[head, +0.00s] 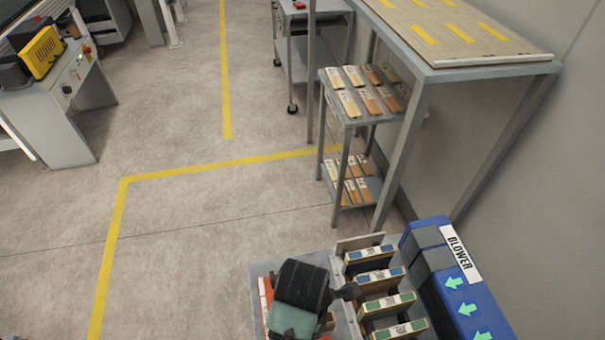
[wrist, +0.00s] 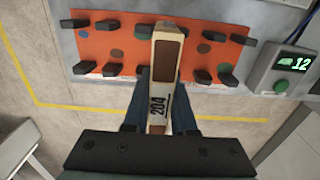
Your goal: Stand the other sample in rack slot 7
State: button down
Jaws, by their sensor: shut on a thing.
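My gripper (wrist: 160,115) is shut on a sample (wrist: 167,60), a narrow pale block with a brown patch and the marking 204. In the wrist view the sample sticks out between the two fingers, over an orange board. In the head view my gripper (head: 345,292) is at the bottom middle, left of the rack, and mostly hides what it holds. The rack (head: 345,313) has several samples standing in a row, such as a blue-labelled one (head: 367,256) and a green-labelled one (head: 386,304). Slot numbers cannot be read, so I cannot tell which is slot 7.
The orange board (wrist: 100,42) has several black pegs. A grey box with a green display reading 12 (wrist: 293,65) is at its right. A blue blower (head: 455,285) stands right of the rack. A shelf trolley (head: 345,115) with more samples is behind. Open floor lies left.

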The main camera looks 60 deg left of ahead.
jog(key=shift+r, duration=1.1)
jog(key=shift+r, duration=0.1)
notch_tip(320, 180, up, 4)
jog(key=p, duration=0.4)
jog(key=shift+f+p, duration=0.25)
jog(key=shift+p, duration=0.1)
jog(key=shift+f, duration=0.1)
